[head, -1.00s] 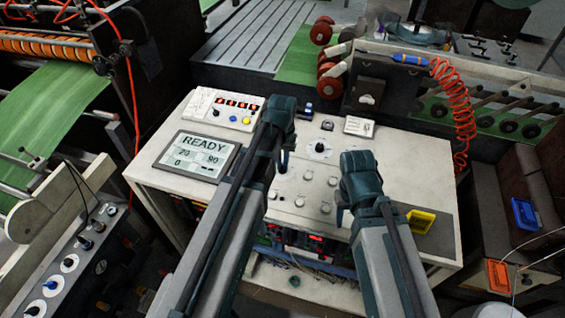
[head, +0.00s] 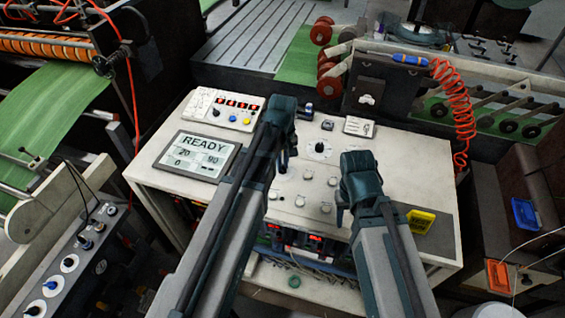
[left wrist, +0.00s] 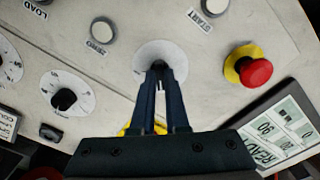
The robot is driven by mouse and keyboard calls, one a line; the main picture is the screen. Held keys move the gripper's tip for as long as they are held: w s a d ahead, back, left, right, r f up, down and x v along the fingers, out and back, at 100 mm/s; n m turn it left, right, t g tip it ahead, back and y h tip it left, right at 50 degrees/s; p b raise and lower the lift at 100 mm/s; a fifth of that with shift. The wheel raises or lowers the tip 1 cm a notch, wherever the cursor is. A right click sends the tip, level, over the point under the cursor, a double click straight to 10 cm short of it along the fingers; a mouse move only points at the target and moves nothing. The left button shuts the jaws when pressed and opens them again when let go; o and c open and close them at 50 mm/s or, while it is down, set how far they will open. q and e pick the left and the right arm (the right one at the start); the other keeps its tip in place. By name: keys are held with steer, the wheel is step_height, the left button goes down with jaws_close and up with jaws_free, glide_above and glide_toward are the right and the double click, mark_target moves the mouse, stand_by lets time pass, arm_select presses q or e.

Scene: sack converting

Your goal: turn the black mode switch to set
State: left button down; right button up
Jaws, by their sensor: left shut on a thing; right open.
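My left gripper (left wrist: 160,72) is shut at a round white dial plate (left wrist: 172,52) on the pale panel. Its fingertips close on a small dark knob, taken to be the black mode switch, which they mostly hide; its pointing direction and plate lettering cannot be read. In the head view, my left gripper (head: 284,166) reaches down to the panel right of the display, and its arm covers that spot. My right gripper (head: 343,212) is open and empty above the panel's right part, apart from the knobs.
The display (head: 197,157) reads READY. A red mushroom button (left wrist: 255,73) on a yellow base is close to the held dial. Another black knob (left wrist: 64,99) on a white dial and pale push buttons (left wrist: 103,30) are nearby.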

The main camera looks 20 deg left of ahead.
arm_select(q)
steer(key=shift+s+n, duration=0.1)
steer(key=shift+n, duration=0.3)
steer(key=c, duration=0.9)
jaws_free()
steer(key=shift+r, duration=0.1)
step_height(320, 180, up, 14)
steer(key=p, duration=1.3)
steer(key=shift+f+p, duration=0.2)
steer(key=shift+p, duration=0.2)
arm_select(e)
step_height(320, 180, up, 14)
steer(key=shift+f, duration=0.15)
